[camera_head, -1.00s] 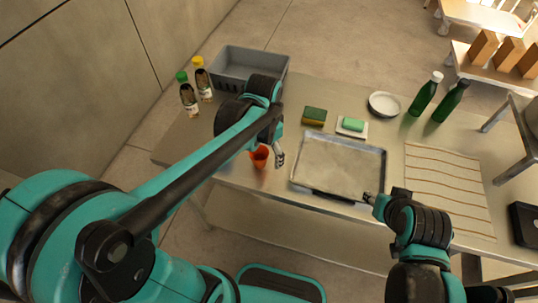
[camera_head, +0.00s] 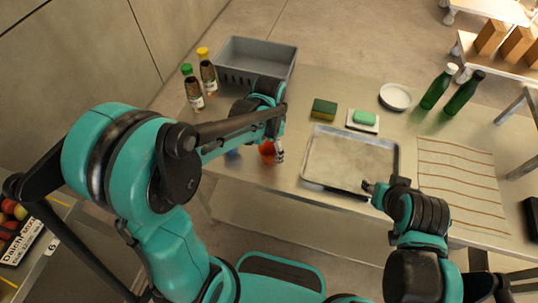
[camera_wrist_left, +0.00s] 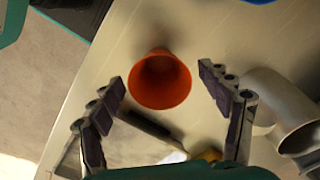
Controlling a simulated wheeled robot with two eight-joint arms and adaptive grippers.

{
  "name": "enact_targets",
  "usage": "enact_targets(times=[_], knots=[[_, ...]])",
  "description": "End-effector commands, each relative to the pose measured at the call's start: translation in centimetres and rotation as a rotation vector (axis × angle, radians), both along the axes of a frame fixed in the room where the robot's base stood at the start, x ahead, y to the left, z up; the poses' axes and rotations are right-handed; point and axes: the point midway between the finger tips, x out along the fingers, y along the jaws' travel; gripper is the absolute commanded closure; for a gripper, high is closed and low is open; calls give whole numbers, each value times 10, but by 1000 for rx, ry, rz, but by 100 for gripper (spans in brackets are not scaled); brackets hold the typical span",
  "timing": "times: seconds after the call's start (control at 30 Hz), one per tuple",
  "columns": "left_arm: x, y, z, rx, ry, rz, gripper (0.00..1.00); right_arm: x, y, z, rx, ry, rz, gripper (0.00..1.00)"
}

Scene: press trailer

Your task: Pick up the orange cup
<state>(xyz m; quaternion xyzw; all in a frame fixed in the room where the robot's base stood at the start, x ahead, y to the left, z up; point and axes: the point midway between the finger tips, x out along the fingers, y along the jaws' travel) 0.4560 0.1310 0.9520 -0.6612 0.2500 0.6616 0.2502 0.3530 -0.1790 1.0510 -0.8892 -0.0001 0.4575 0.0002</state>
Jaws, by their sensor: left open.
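The orange cup (camera_head: 267,151) stands on the metal table near its front edge, left of the tray, partly hidden by my left gripper (camera_head: 279,152). In the left wrist view the cup (camera_wrist_left: 160,80) shows its round mouth between the two spread fingers (camera_wrist_left: 161,78). The left gripper is open, with a gap visible between each finger and the cup. My right gripper (camera_head: 370,188) is at the tray's front right corner; its finger opening is too small to judge.
A metal tray (camera_head: 350,160) lies right of the cup. A blue item (camera_head: 232,153) is left of it, partly under my arm. A grey crate (camera_head: 257,62), bottles (camera_head: 193,92) and a sponge (camera_head: 323,108) stand farther back.

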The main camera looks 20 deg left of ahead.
Motion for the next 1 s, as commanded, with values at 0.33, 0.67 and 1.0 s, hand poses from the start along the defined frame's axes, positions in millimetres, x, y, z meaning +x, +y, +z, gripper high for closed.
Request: enact_targets(times=[0.33, 0.67, 1.0], knots=[[0, 0, 1, 0, 0, 0, 67, 0, 0, 1, 0, 0, 0, 60], [0, 0, 5, 0, 0, 0, 67, 0, 0, 2, 0, 0, 0, 60], [3, -11, 51, 0, 0, -5, 67, 0, 0, 23, 0, 0, 0, 60]])
